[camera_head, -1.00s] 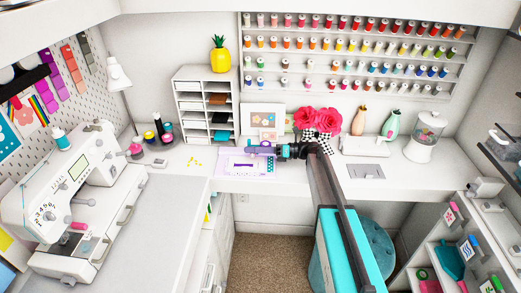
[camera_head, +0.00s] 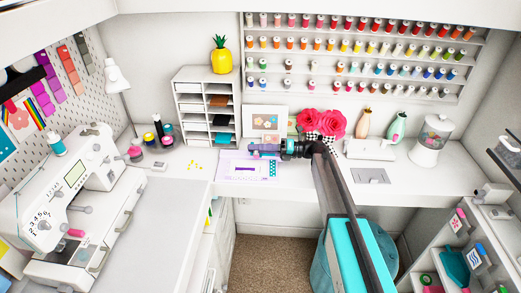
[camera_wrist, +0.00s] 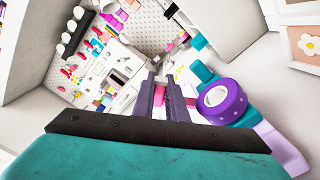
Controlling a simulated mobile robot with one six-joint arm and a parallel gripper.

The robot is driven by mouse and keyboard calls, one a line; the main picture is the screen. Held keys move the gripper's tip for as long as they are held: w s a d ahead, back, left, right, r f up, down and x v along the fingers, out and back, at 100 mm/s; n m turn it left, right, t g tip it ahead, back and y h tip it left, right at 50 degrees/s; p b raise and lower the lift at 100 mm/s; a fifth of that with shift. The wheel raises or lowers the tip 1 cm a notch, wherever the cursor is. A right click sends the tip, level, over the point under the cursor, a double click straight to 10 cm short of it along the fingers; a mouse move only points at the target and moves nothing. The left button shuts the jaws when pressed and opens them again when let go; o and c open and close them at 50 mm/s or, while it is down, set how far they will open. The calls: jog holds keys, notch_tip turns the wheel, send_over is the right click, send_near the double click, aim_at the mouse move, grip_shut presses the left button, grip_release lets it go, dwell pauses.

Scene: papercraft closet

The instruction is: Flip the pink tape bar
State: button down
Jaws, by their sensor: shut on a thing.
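In the wrist view my gripper (camera_wrist: 165,92) is shut on the pink tape bar (camera_wrist: 174,95); only a small part of the bar shows between and beside the dark purple fingers. A purple tape roll (camera_wrist: 222,102) with a white core sits just right of the fingers. A teal bar (camera_wrist: 203,72) and a lilac bar (camera_wrist: 284,150) lie close around the roll. In the head view my gripper (camera_head: 262,150) reaches left at the back of the desk, over a lilac-and-white sheet (camera_head: 240,178). The pink bar is too small to make out there.
A white shelf unit (camera_head: 206,78) stands behind and left of my gripper. A framed flower picture (camera_head: 262,118) and red flowers (camera_head: 322,121) stand close behind. A sewing machine (camera_head: 60,195) is at left. The desk left of the sheet is mostly clear.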

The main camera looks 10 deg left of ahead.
jog(key=shift+a, duration=0.15)
jog(key=c, duration=1.8)
grip_release()
jog(key=shift+a, duration=0.1)
jog(key=shift+o, duration=0.2)
jog(key=d+b, duration=0.1)
jog(key=d, duration=0.3)
jog(key=w+d+b, duration=0.1)
jog(key=d+b, duration=0.1)
jog(key=d, duration=0.2)
jog(key=w+d+b, duration=0.1)
jog(key=d+b, duration=0.1)
jog(key=d, duration=0.2)
jog(key=shift+w+f, duration=0.1)
jog(key=shift+w, duration=0.1)
jog(key=shift+w+d, duration=0.15)
jog(key=shift+d, duration=0.65)
